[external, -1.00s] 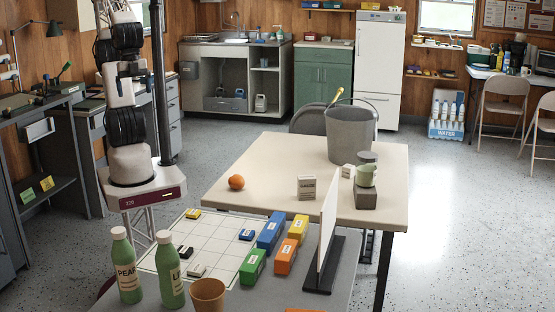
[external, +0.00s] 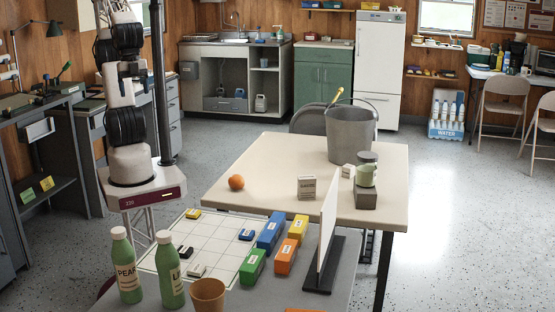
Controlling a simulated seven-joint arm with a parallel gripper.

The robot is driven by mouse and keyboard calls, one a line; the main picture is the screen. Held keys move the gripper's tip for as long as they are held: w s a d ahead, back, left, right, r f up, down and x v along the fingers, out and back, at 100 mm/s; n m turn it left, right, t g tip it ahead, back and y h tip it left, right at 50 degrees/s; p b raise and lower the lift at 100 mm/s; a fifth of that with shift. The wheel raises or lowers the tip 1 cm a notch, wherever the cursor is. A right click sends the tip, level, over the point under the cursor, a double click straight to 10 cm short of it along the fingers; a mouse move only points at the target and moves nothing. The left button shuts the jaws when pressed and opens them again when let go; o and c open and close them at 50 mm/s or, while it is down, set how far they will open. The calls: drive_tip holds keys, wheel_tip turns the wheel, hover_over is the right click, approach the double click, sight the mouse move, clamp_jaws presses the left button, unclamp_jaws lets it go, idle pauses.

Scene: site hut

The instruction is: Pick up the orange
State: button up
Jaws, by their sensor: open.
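The orange (external: 236,182) sits on the left part of the cream table (external: 265,160), near its left edge. Nothing touches it except the tabletop. My arm stands on its base to the left of the table, folded upright. My gripper (external: 133,71) is small and dark beside the upper arm, well above and left of the orange. It is open and empty, with its fingers hard to make out.
A nearer table holds green bottles (external: 126,265), coloured boxes and an upright white panel (external: 327,228). Tabletop around the orange is clear.

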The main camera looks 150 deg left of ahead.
drive_tip(key=w+a+f+n+t+y, duration=0.1)
drive_tip(key=w+a+f+n+t, duration=0.2)
drive_tip(key=w+f, duration=0.6)
drive_tip(key=w+a+f+n+t+y, duration=0.1)
drive_tip(key=w+a+f+n+t, duration=0.2)
drive_tip(key=w+f, duration=0.55)
drive_tip(key=n+g+y, duration=0.4)
drive_tip(key=n+y, duration=0.2)
drive_tip(key=y, duration=0.5)
approach(236, 182)
drive_tip(key=shift+s+a+f, duration=0.1)
drive_tip(key=shift+a+f, duration=0.15)
drive_tip(key=shift+a, duration=0.25)
drive_tip(key=shift+s+a+f, duration=0.15)
drive_tip(key=shift+a+f, duration=0.05)
drive_tip(key=shift+a, duration=0.3)
drive_tip(key=shift+s+a+f+g, duration=0.15)
drive_tip(key=shift+s+a+g, duration=0.15)
drive_tip(key=shift+s, duration=0.2)
drive_tip(key=shift+x, duration=1.3)
